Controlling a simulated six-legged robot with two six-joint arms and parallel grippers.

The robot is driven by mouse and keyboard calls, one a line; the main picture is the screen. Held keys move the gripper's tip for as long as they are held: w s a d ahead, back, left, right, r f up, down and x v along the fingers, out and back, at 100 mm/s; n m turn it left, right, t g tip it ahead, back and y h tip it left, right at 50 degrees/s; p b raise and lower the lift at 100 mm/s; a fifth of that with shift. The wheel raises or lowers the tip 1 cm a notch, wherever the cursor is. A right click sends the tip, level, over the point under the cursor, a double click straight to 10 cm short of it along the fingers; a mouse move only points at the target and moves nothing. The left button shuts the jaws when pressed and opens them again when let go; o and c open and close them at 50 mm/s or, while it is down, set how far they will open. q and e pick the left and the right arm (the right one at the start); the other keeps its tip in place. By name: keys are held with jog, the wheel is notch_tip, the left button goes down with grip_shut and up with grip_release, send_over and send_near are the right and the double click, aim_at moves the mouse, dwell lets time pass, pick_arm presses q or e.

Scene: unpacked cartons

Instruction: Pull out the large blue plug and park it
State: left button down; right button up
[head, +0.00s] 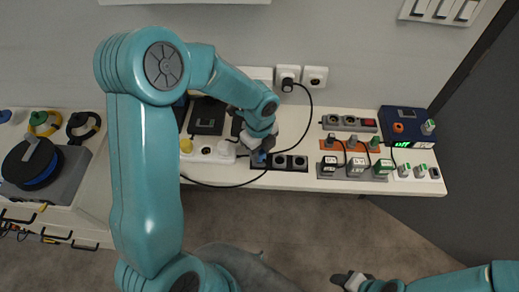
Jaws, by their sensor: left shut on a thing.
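My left gripper (257,146) reaches down over the table and is shut on the large blue plug (258,159), most of which it hides. The blue plug is at the left end of a black socket strip (290,162), whose other visible sockets look empty. I cannot tell whether the plug is seated in the strip or just above it. My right gripper (342,279) is low in the view, in front of the table and away from everything on it; its opening is unclear.
A white power strip (205,152) with a yellow plug (186,146) lies left of my gripper. To the right are a grey strip (349,122), a grey holder (347,174) with plugs and a blue device (402,126). A black cable (309,112) hangs from the wall socket (288,75).

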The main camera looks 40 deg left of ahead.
pick_arm(q)
jog(key=shift+f, duration=0.3)
dwell(0.4)
jog(key=c, duration=0.7)
grip_release()
jog(key=shift+o, duration=0.2)
jog(key=shift+r, duration=0.1)
notch_tip(320, 180, up, 16)
jog(key=shift+r, duration=0.15)
jog(key=shift+s, duration=0.1)
